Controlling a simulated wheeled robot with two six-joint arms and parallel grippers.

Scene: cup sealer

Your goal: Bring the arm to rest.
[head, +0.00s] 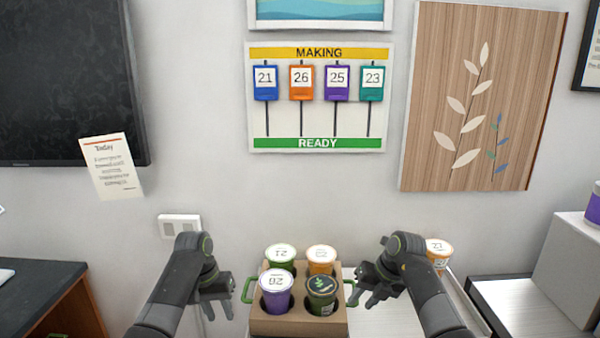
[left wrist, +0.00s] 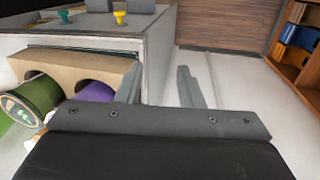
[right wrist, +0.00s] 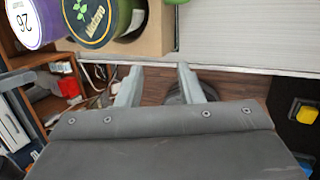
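My left gripper (head: 216,296) hangs left of a cardboard cup carrier (head: 290,327). In the left wrist view its two fingers (left wrist: 160,88) stand apart with nothing between them. My right gripper (head: 366,290) is at the right of the carrier, apart from it as far as I can see. In the right wrist view its fingers (right wrist: 160,88) are spread and empty. The carrier has green side handles (head: 248,290) and holds a purple cup (head: 276,302), a dark green cup (head: 321,308), a green cup (head: 280,258) and an orange cup (head: 321,268).
Another orange cup (head: 438,262) stands behind my right arm. A dark counter (head: 40,285) is at the left. A grey box (head: 572,268) stands at the right. The wall carries a MAKING/READY board (head: 318,97) with several coloured tags.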

